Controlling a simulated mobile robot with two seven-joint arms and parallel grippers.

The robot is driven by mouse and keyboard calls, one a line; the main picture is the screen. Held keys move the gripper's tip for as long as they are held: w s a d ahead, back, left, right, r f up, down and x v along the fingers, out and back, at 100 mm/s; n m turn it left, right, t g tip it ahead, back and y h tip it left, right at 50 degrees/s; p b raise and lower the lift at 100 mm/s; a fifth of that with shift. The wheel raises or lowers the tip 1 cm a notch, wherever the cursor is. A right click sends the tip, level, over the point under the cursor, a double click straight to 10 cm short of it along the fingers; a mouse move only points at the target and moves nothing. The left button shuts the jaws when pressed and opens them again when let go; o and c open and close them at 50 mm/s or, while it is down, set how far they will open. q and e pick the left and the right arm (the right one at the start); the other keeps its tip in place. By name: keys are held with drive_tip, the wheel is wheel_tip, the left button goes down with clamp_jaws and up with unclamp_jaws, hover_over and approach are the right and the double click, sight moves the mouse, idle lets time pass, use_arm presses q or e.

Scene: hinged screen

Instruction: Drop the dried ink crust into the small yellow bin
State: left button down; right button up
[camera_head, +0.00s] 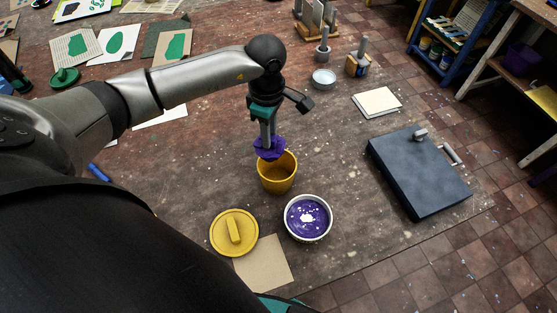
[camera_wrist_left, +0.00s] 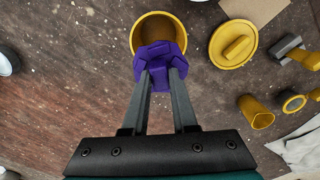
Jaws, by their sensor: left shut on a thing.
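The dried ink crust (camera_head: 270,149) is a purple, jagged-edged piece. My left gripper (camera_head: 267,140) is shut on it and points down. In the head view the crust shows at the far rim of the small yellow bin (camera_head: 278,182), overlapping its opening. In the left wrist view the crust (camera_wrist_left: 158,60) sits between the fingertips (camera_wrist_left: 160,72) and covers part of the mouth of the bin (camera_wrist_left: 150,25). I cannot tell the exact height of the crust over the rim. The bin stands upright and open. My right gripper is not in view.
A yellow lid (camera_head: 234,232) lies beside the bin. A white bowl of purple ink (camera_head: 308,218) stands close to the bin's front right. A brown card (camera_head: 263,263) lies near the front edge. A dark hinged board (camera_head: 418,172) lies at right. The table between is clear.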

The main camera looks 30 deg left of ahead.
use_arm(q)
drive_tip(key=shift+f, duration=0.4)
drive_tip(key=c, duration=0.6)
unclamp_jaws()
drive_tip(key=shift+r, duration=0.1)
wheel_tip(320, 180, up, 15)
drive_tip(key=shift+r+b, duration=0.1)
drive_tip(key=shift+b, duration=0.9)
